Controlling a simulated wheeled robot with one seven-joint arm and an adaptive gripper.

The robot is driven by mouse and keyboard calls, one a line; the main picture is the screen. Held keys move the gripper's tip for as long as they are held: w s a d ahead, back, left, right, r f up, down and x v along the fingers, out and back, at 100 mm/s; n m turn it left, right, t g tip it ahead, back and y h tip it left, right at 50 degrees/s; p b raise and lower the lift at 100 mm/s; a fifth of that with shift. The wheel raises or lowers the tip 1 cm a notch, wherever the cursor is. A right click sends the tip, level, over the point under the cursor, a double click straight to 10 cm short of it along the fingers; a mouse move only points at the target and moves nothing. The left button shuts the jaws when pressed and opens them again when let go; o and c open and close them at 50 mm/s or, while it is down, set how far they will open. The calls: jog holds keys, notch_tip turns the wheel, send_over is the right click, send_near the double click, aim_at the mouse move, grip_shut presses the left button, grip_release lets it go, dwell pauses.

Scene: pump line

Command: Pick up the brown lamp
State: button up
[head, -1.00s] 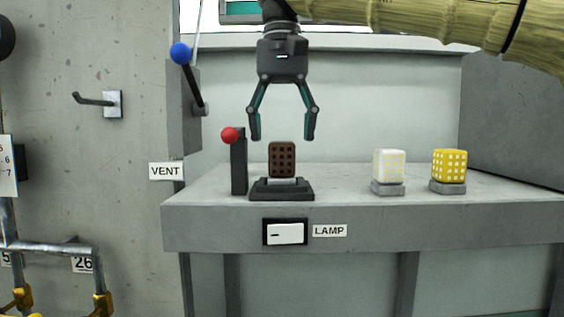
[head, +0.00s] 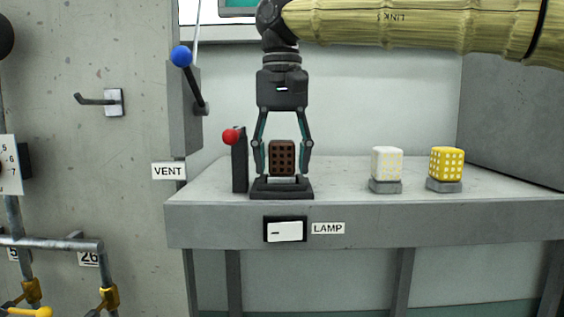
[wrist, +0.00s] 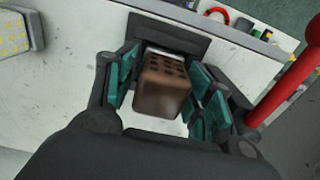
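The brown lamp (head: 282,157), a dark brown block with a grid of holes, sits upright in a black base (head: 282,190) on the grey bench. It also shows in the wrist view (wrist: 163,85). My gripper (head: 282,168) points straight down with its fingers on either side of the lamp. It is open, and in the wrist view small gaps show between the teal finger pads and the lamp.
A lever with a red ball (head: 230,137) stands close left of my gripper. A white lamp (head: 387,163) and a yellow lamp (head: 446,163) stand on the bench (head: 340,224) to the right. A blue-knobbed lever (head: 181,56) is on the left wall. A white switch (head: 285,230) is on the bench front.

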jog(key=shift+w, duration=0.1)
jog(key=c, duration=0.6)
